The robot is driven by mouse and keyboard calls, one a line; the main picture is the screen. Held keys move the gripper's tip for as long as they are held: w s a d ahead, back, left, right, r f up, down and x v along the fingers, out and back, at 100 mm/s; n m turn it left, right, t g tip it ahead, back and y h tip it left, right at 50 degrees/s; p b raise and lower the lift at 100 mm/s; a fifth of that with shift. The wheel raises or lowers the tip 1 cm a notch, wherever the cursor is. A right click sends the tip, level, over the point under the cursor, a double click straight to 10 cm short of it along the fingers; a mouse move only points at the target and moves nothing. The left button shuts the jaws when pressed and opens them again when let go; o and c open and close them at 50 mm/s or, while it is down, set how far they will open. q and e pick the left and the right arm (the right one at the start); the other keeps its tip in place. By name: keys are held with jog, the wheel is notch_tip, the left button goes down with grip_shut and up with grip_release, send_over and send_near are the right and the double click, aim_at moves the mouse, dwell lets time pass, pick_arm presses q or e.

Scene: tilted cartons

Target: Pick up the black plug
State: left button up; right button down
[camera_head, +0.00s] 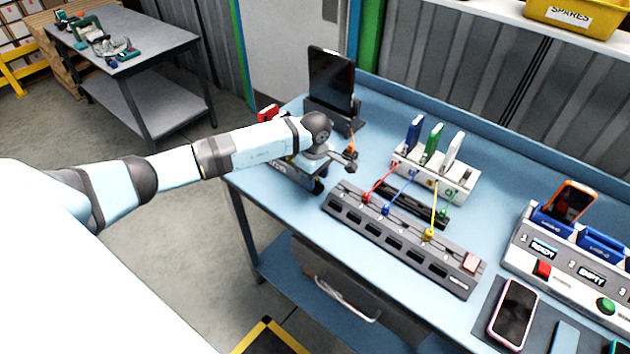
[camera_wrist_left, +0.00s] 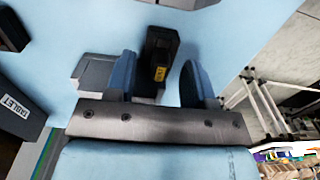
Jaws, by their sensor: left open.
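A black plug (camera_wrist_left: 160,50) with a yellow label shows in the left wrist view, between the two blue-grey fingers of my left gripper (camera_wrist_left: 157,68). The fingers are apart, with space visible on both sides of the plug, so they are not closed on it. How far the plug lies below the fingertips is hard to tell. In the head view, my left gripper (camera_head: 343,159) is over the left part of the blue workbench (camera_head: 395,120), in front of the tablet stand. I cannot make out the plug clearly there. My right gripper is not in view.
A tablet (camera_head: 331,80) stands upright behind the gripper. To the right are a grey socket strip (camera_head: 400,245) with red, blue and yellow cables, a white charger block (camera_head: 440,172), a button panel (camera_head: 560,262) and a phone (camera_head: 514,313).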

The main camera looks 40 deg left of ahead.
pick_arm(q)
grip_shut()
notch_tip(320, 180, up, 20)
jog(key=b, duration=0.3)
dwell(0.4)
jog(key=shift+r, duration=0.8)
dwell(0.7)
notch_tip(320, 180, up, 3)
jog(key=shift+f+p, duration=0.1)
jog(key=shift+p, duration=0.55)
jog(key=shift+f, duration=0.1)
